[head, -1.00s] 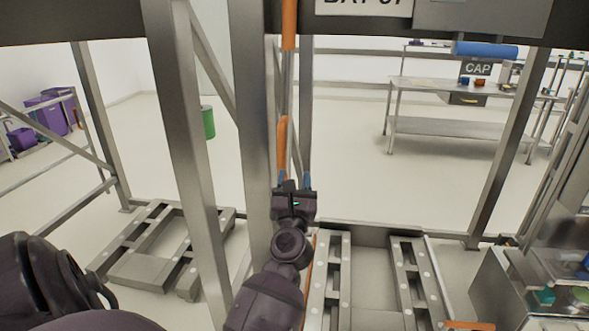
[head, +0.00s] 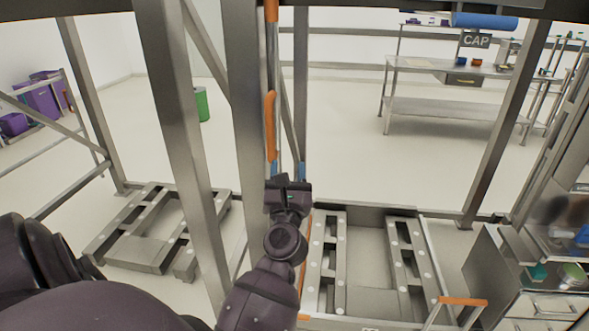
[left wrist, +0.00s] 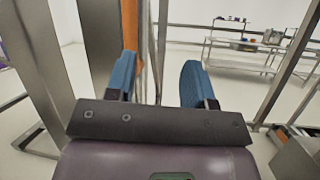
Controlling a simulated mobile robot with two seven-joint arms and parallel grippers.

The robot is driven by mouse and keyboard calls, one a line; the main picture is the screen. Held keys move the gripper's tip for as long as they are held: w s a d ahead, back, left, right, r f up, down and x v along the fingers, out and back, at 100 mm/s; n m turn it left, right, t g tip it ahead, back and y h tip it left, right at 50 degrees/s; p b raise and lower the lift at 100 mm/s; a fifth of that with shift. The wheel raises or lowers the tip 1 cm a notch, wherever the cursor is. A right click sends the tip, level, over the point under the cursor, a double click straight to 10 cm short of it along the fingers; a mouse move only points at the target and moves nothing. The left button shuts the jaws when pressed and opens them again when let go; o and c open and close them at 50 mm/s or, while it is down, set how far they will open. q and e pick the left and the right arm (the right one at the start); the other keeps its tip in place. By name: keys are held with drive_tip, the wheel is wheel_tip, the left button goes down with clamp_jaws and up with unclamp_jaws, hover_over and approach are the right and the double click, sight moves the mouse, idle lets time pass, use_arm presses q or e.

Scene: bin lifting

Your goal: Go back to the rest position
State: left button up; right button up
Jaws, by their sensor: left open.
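My left gripper (head: 287,172) shows in the head view near the middle, in front of a grey metal post. In the left wrist view my left gripper (left wrist: 158,82) has its two blue fingertips wide apart, with nothing between them. An orange vertical bar (head: 270,125) stands just beyond the gripper in the head view and shows behind the left finger in the wrist view. I cannot tell whether the finger touches it. My right gripper is not in view.
Grey metal frame posts (head: 180,130) stand close to my arm. Slotted metal platforms (head: 345,265) lie low in front. A steel table (head: 450,105) and a green bin (head: 201,104) stand farther back on open floor.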

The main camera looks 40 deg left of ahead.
use_arm(q)
drive_tip(key=w+d+m+t+h, duration=0.3)
drive_tip(key=d+m+t+h, duration=0.3)
drive_tip(key=m, duration=1.2)
drive_tip(key=d+f+m+g+h, duration=0.25)
drive_tip(key=f+m+h, duration=0.2)
drive_tip(key=m, duration=0.35)
drive_tip(key=d+f+m+g+h, duration=0.1)
drive_tip(key=d+f+m+h, duration=0.3)
drive_tip(key=f+m, duration=0.3)
drive_tip(key=s+d+f+m+g, duration=0.1)
drive_tip(key=s+f+m+g, duration=0.7)
drive_tip(key=s+f, duration=1.1)
wheel_tip(320, 180, down, 2)
drive_tip(key=m, duration=0.3)
drive_tip(key=shift+s+d+f, duration=0.15)
drive_tip(key=shift+s, duration=0.1)
drive_tip(key=shift+h, duration=0.25)
